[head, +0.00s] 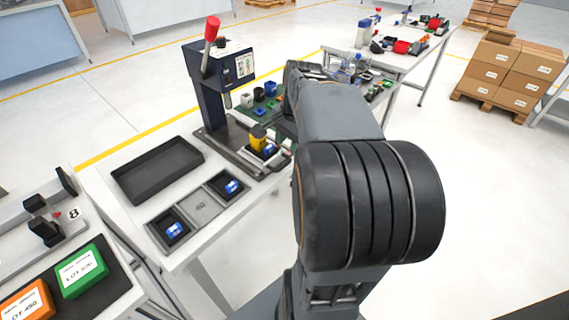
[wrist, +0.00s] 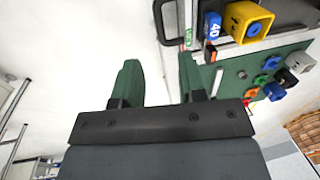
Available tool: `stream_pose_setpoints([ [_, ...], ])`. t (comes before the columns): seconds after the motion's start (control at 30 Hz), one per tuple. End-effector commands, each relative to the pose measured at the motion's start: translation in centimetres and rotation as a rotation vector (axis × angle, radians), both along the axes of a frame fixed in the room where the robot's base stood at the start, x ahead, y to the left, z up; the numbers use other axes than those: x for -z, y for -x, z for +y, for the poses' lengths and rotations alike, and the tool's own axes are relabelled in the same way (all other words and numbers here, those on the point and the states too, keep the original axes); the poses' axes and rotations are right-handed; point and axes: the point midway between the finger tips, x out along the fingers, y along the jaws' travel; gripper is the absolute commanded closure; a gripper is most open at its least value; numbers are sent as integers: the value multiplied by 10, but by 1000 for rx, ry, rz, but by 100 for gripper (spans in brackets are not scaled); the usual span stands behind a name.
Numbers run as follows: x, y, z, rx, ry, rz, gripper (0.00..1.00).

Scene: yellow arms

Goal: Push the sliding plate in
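The sliding plate (head: 235,158) lies at the foot of the dark press (head: 213,95), sticking out to its front right. A yellow part and a blue block (head: 268,151) sit on it. In the wrist view the plate's edge (wrist: 238,52) shows at the upper right, with a dark loop handle (wrist: 159,22) at its left end. My gripper (wrist: 160,84) has two green fingers set apart, with nothing between them. In the picture the fingertips are below the handle and apart from it. In the head view my arm hides the gripper.
A black tray (head: 158,170) and a compartment tray with blue blocks (head: 202,206) stand left on the table. A green mat with small coloured parts (wrist: 262,85) lies beside the plate. The press has a red-tipped lever (head: 211,30). Floor right of the table is clear.

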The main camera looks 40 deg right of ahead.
Motion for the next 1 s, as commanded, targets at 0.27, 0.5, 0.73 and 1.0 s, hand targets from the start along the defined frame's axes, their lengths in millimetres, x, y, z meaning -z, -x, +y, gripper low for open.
stream_pose_setpoints([
  [0.27,51,-8,2,-2,-1,2,62],
  [0.5,75,-13,3,-3,0,1,62],
  [0.73,82,-14,3,-3,1,-1,62],
  [1.0,82,-14,3,-3,1,0,66],
])
